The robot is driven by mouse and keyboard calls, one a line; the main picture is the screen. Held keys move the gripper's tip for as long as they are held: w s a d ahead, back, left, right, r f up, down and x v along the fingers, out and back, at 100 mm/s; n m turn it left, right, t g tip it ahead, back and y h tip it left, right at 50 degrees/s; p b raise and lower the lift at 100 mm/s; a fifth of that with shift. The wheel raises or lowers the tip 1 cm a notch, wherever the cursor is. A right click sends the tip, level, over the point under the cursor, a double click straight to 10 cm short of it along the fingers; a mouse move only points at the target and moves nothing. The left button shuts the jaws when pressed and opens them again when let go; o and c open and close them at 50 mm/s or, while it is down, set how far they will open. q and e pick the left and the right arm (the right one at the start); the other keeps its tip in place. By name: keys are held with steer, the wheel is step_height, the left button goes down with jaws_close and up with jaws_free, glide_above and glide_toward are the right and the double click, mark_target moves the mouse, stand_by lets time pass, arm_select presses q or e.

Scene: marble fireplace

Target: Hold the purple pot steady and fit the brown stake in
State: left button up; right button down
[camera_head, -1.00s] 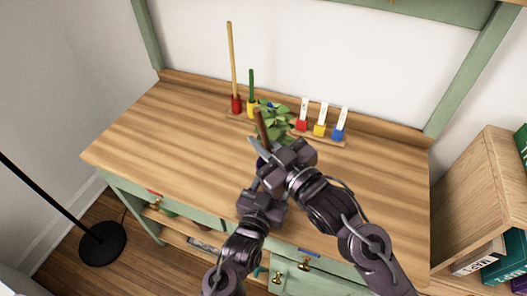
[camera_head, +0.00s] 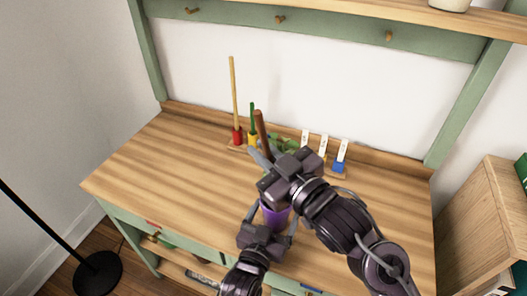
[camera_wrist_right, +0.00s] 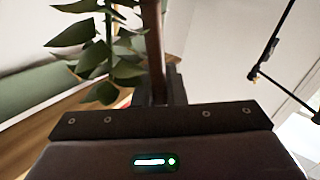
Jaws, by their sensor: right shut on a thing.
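The purple pot (camera_head: 274,216) stands near the middle of the bench, its top hidden behind my right gripper. My left gripper (camera_head: 272,212) comes from the front with a finger on each side of the pot; I cannot tell whether they press on it. My right gripper (camera_head: 264,157) is shut on the brown stake (camera_head: 261,125), which rises nearly upright, slightly tilted. The stake also shows in the right wrist view (camera_wrist_right: 153,42), beside the green leaves of a plant (camera_wrist_right: 95,60). The stake's lower end is hidden, so I cannot tell whether it is in the pot.
Behind the grippers, a red holder with a tall wooden stick (camera_head: 235,105) and a yellow holder with a green stick (camera_head: 252,122) stand at the back. White tags in coloured bases (camera_head: 340,155) stand to the right. The bench's left side (camera_head: 165,165) is clear.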

arm_select(q)
steer(key=shift+s, duration=0.1)
steer(key=v, duration=1.2)
